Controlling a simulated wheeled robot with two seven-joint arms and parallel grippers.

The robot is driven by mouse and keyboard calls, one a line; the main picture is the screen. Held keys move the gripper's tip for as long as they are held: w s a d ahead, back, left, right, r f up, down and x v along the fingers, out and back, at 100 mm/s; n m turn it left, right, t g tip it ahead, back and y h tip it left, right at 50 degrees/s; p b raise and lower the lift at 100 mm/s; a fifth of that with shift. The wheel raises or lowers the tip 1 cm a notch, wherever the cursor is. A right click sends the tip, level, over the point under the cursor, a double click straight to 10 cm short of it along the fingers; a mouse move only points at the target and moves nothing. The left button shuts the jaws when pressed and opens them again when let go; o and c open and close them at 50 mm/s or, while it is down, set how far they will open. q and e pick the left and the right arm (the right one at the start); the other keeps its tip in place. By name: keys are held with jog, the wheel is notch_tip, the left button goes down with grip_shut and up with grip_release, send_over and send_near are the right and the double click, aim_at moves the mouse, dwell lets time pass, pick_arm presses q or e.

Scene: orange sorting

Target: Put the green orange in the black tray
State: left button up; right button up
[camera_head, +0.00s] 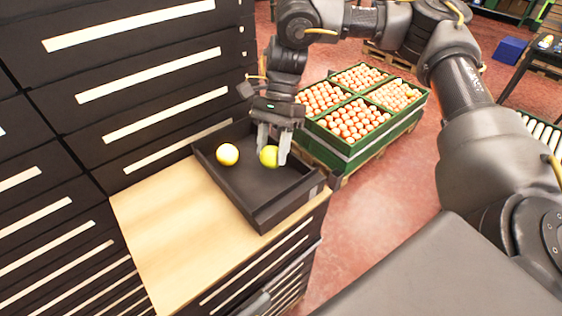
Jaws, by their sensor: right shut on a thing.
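The black tray (262,215) sits on the light wooden top of a dark drawer cabinet. My right gripper (272,150) points down over the tray with its fingers shut on the green orange (268,157). The green orange is yellow-green and sits between the two fingertips, within the tray's outline. I cannot tell whether it touches the tray floor. A pale yellow-orange fruit (227,154) lies in the tray to the left of the gripper. My left gripper is not in view.
The wooden top (170,235) is bare left of and in front of the tray. Dark drawers with pale handle strips rise at the left. Green crates (345,145) full of oranges stand on a pallet behind the tray. A blue box (509,49) is on the red floor.

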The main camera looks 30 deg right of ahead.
jog(key=shift+s+d+f, duration=0.25)
jog(key=shift+d+f, duration=0.2)
jog(key=shift+f, duration=0.3)
jog(key=shift+s+d+f, duration=0.25)
jog(key=shift+f, duration=0.1)
notch_tip(320, 180, down, 2)
jog(key=shift+s+d+f+p, duration=0.1)
jog(key=shift+p, duration=0.75)
jog(key=shift+f, duration=0.6)
jog(key=o, duration=1.1)
jog(key=shift+c, duration=0.2)
